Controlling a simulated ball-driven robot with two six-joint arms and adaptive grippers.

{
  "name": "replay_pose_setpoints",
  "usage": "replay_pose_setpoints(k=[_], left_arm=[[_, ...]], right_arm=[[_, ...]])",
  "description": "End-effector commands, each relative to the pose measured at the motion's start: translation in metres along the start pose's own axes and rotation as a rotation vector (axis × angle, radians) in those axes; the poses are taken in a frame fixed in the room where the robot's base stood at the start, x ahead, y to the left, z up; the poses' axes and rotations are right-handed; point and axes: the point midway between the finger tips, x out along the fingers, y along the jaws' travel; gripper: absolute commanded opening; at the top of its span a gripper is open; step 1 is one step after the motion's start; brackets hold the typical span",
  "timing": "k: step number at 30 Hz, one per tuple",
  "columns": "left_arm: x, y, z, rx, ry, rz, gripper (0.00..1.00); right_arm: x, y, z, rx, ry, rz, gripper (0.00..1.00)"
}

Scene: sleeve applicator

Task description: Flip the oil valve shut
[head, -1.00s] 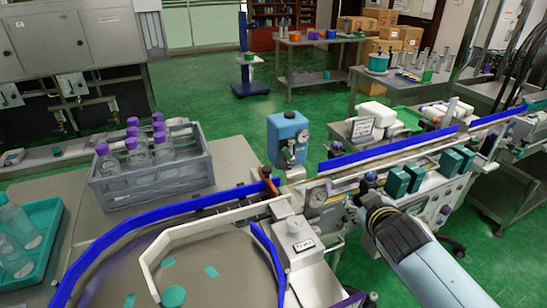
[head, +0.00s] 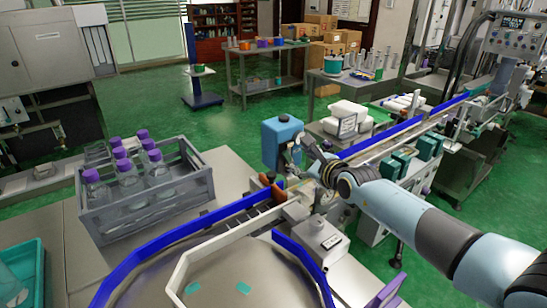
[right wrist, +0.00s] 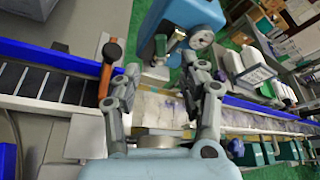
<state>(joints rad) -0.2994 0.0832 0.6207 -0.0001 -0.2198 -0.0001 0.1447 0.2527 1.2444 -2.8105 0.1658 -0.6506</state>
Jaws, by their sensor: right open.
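A blue oil tank (head: 279,142) with a gauge stands beside the conveyor in the head view. I cannot tell for certain which part is the oil valve. My right gripper (head: 316,168) is beside the tank, above the conveyor. In the right wrist view the gripper (right wrist: 164,84) is open, with nothing between its fingers. My left gripper is out of view.
The blue-railed conveyor (head: 203,222) runs past the tank. A grey crate (head: 150,212) of purple-capped bottles stands left. A teal tray (head: 22,285) is front left.

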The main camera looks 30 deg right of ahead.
Motion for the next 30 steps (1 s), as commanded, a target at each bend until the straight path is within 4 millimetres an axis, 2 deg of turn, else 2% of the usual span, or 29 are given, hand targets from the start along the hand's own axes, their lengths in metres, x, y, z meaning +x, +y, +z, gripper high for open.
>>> replay_pose_setpoints(k=[5,10,15,21,30], left_arm=[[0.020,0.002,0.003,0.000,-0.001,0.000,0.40],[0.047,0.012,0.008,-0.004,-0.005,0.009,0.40],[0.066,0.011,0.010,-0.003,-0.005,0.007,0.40],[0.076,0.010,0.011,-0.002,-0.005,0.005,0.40],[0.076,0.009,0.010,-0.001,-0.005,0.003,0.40]], right_arm=[[0.027,0.004,-0.003,0.007,-0.001,0.000,0.42],[0.063,0.005,-0.004,0.010,-0.002,0.000,0.42],[0.089,0.005,-0.004,0.009,-0.001,0.000,0.42],[0.103,0.003,-0.002,0.008,0.000,0.001,0.42],[0.105,0.002,0.000,0.008,0.000,0.001,0.42]])
